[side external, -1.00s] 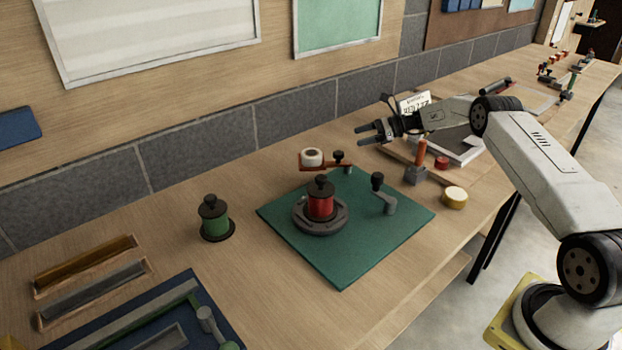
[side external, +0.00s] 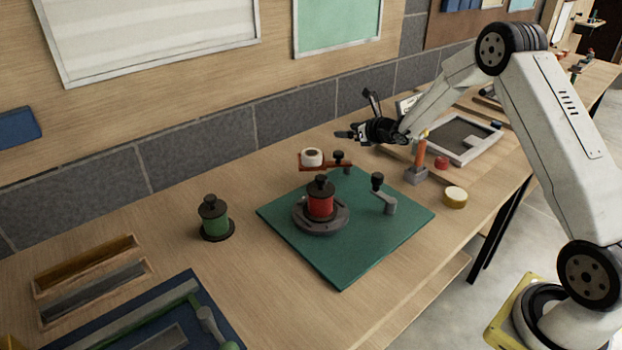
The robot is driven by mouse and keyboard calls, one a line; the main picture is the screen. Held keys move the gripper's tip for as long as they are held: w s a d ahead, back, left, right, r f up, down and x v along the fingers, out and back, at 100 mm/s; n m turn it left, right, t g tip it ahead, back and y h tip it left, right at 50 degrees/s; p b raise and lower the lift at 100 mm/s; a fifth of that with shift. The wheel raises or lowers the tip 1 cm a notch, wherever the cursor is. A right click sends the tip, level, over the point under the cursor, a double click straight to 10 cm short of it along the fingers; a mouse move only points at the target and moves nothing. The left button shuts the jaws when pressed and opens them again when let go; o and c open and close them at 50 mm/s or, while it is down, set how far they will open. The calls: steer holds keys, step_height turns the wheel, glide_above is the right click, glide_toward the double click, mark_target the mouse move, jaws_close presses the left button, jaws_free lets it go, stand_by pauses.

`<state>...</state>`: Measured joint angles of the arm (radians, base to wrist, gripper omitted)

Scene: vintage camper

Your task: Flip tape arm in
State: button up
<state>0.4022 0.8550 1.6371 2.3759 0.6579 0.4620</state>
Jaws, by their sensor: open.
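The tape arm (side external: 328,166) is an orange-red bar at the back corner of the green mat, with a white tape roll (side external: 312,157) on its left end and a dark knob (side external: 339,157) near its right end. It points left, away from the red spool (side external: 320,203), which stands upright with a black top on a round grey base on the mat. My gripper (side external: 347,135) is just behind and right of the tape arm, fingers pointing left. It is open and looks empty; it appears apart from the arm.
The green mat (side external: 350,255) also bears a grey crank (side external: 384,198) on its right. A green spool (side external: 214,220) stands on the left. An orange-handled tool (side external: 420,157), a yellow roll (side external: 454,197) and a grey frame (side external: 478,147) lie right. The tiled wall is close behind.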

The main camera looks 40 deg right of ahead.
mark_target(339, 153)
steer(key=shift+s+a+f, duration=0.1)
steer(key=shift+s+a, duration=0.05)
steer(key=shift+s, duration=0.15)
steer(key=shift+f, duration=0.15)
steer(key=f, duration=0.7)
steer(key=shift+w, duration=0.4)
steer(key=shift+x, duration=1.1)
jaws_close()
